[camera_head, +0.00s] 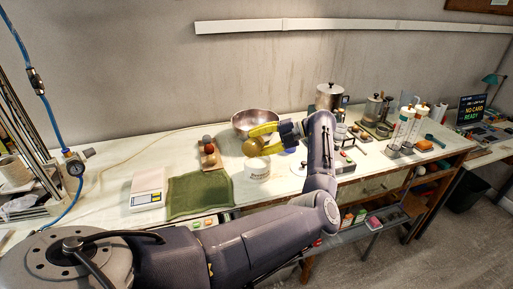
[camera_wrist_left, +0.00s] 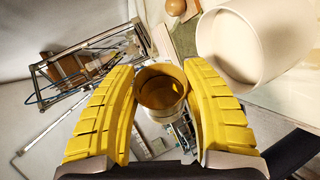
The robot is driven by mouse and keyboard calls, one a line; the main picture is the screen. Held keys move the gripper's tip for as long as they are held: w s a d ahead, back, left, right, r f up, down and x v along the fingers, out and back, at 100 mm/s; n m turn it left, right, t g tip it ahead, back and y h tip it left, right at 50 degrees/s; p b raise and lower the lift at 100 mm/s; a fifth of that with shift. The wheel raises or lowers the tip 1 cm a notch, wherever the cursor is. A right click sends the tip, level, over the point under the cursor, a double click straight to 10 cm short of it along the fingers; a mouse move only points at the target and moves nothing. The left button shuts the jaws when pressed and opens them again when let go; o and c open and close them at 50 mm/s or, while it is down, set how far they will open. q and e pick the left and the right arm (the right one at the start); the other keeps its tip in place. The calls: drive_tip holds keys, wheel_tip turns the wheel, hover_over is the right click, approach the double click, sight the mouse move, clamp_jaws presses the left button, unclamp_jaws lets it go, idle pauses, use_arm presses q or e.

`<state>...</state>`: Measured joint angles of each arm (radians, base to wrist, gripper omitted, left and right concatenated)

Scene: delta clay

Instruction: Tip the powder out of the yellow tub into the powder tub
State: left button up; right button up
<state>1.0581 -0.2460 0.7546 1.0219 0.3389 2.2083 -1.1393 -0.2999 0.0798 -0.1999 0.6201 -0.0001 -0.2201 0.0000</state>
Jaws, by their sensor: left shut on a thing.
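My left gripper (camera_head: 258,139) is shut on the yellow tub (camera_head: 252,147), whose round end shows in the head view just above the powder tub. In the left wrist view the yellow tub (camera_wrist_left: 160,92) sits between the two yellow fingers, and I see into its shaded, yellow-brown inside. I cannot tell how much powder it holds. The powder tub (camera_head: 257,170) is white, labelled and upright on the bench. In the left wrist view its wide, pale mouth (camera_wrist_left: 235,45) is beside the right finger, apart from the yellow tub. My right gripper is not in view.
A steel bowl (camera_head: 240,120) stands behind the gripper. A green cloth (camera_head: 200,194) and a white scale (camera_head: 148,188) lie to the left, near a wooden block with balls (camera_head: 209,158). Canisters and bottles crowd the bench to the right.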

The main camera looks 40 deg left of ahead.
sight(252, 139)
use_arm(q)
wheel_tip(252, 139, up, 2)
drive_tip(key=shift+r, duration=0.25)
drive_tip(key=shift+s+r, duration=0.2)
drive_tip(key=shift+r, duration=0.2)
drive_tip(key=n+t, duration=0.1)
drive_tip(key=s+r+n+t, duration=0.1)
drive_tip(key=n, duration=0.1)
drive_tip(key=shift+s+d+r+t, duration=0.1)
drive_tip(key=shift+s+r+t, duration=0.1)
drive_tip(key=shift+r+t, duration=0.15)
drive_tip(key=n+t, duration=0.1)
drive_tip(key=s+r+n+t, duration=0.1)
drive_tip(key=shift+s+d+r+t, duration=0.1)
drive_tip(key=shift+s+r+t, duration=0.05)
drive_tip(key=shift+r+t, duration=0.15)
drive_tip(key=r+n+t, duration=0.1)
drive_tip(key=s+n+t, duration=0.1)
drive_tip(key=n+t, duration=0.1)
drive_tip(key=shift+s+d+r+y, duration=0.1)
drive_tip(key=shift+s+r+y, duration=0.15)
drive_tip(key=shift+r+y, duration=0.15)
drive_tip(key=r+n+t, duration=0.1)
drive_tip(key=s+n+t, duration=0.1)
drive_tip(key=shift+s+d+r+n+t+y, duration=0.2)
drive_tip(key=shift+r+n+t+y, duration=0.1)
drive_tip(key=shift+r+t+y, duration=0.1)
